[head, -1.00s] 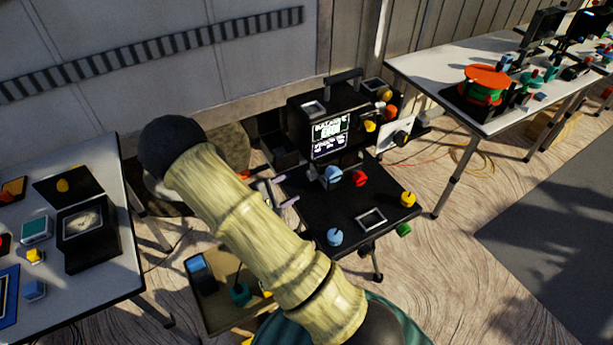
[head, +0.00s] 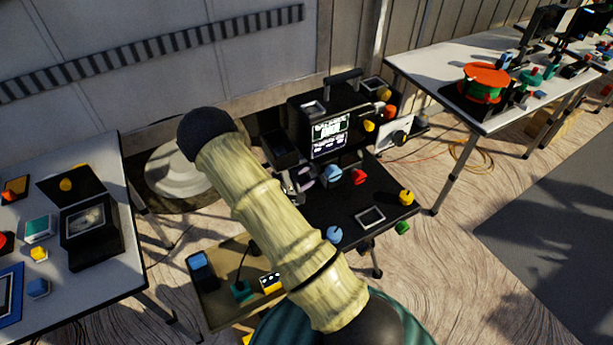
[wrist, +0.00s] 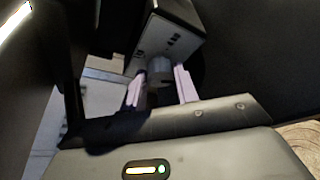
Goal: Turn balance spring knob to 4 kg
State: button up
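A small grey round knob (wrist: 160,70) sticks out of a grey panel with small dark marks on a dark box (wrist: 168,38), in the wrist view. I cannot read the marks or tell the knob's setting. My gripper's two pale purple fingers (wrist: 160,86) stand on either side of the knob, apart from each other, with what looks like a small gap to it. In the head view my gripper (head: 302,180) is at the left edge of the black cart (head: 335,212), below its lit screen (head: 329,136). The knob is not discernible there.
Blue knobs (head: 334,234), a red knob (head: 357,176) and a yellow knob (head: 406,197) stand on the cart top. A low wooden stand (head: 222,305) is in front. White tables flank the cart, left (head: 110,235) and right (head: 430,80).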

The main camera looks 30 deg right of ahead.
jog(key=shift+c, duration=1.3)
jog(key=shift+r, duration=0.1)
jog(key=shift+n+g, duration=0.4)
jog(key=shift+n, duration=0.1)
jog(key=o, duration=1)
jog(key=shift+a, duration=0.1)
jog(key=b+v, duration=0.2)
jog(key=v, duration=1.5)
jog(key=shift+s+r, duration=0.1)
jog(key=shift+r, duration=0.15)
